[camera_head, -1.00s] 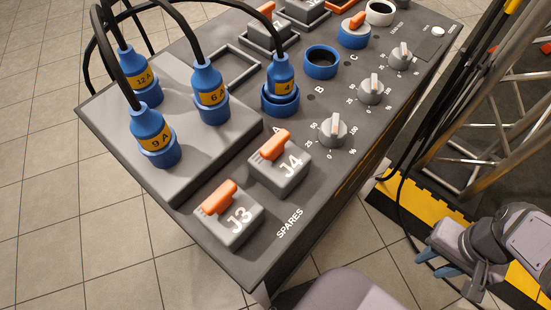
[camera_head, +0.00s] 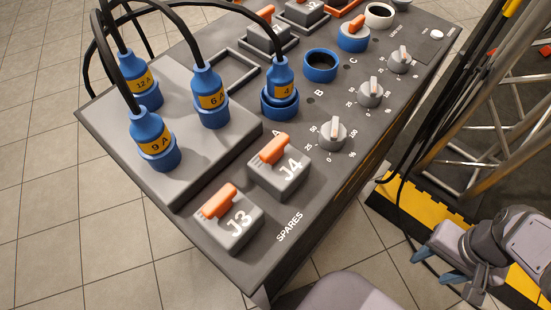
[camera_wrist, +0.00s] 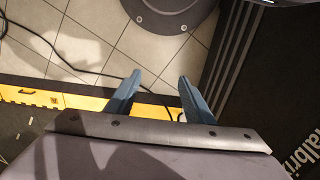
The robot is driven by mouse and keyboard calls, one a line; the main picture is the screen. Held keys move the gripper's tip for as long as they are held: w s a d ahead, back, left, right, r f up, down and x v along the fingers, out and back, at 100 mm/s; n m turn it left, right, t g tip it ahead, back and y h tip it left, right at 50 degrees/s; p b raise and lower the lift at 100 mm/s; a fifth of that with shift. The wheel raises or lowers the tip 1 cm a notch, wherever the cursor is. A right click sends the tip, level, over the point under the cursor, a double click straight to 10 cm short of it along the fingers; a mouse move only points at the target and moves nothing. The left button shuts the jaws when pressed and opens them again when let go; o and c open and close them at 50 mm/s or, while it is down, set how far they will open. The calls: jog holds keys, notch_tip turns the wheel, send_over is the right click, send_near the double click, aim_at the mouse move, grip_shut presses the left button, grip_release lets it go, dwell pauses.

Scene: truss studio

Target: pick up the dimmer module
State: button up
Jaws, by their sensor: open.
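Grey block modules with orange handles sit on the dark console. The one marked J3 (camera_head: 229,222) and the one marked J4 (camera_head: 280,168) stand at the near end by the word SPARES. Two similar modules, one of them marked J2 (camera_head: 309,14), sit in frames at the far end. I cannot tell which module the task means. My gripper (camera_head: 434,267) is open and empty at the lower right, beyond the console's right edge and well apart from the modules. In the wrist view its two blue fingers (camera_wrist: 159,77) are spread above the floor, with no module in sight.
Blue plugs with black cables, such as 9 A (camera_head: 152,137), rise at the console's left. Dimmer knobs (camera_head: 333,133) line its right side. An empty frame (camera_head: 233,73) lies between plugs. A metal truss (camera_head: 490,120) and yellow-black cable ramp (camera_head: 405,212) stand right.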

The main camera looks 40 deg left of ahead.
jog(key=o, duration=0.4)
jog(key=shift+r, duration=0.1)
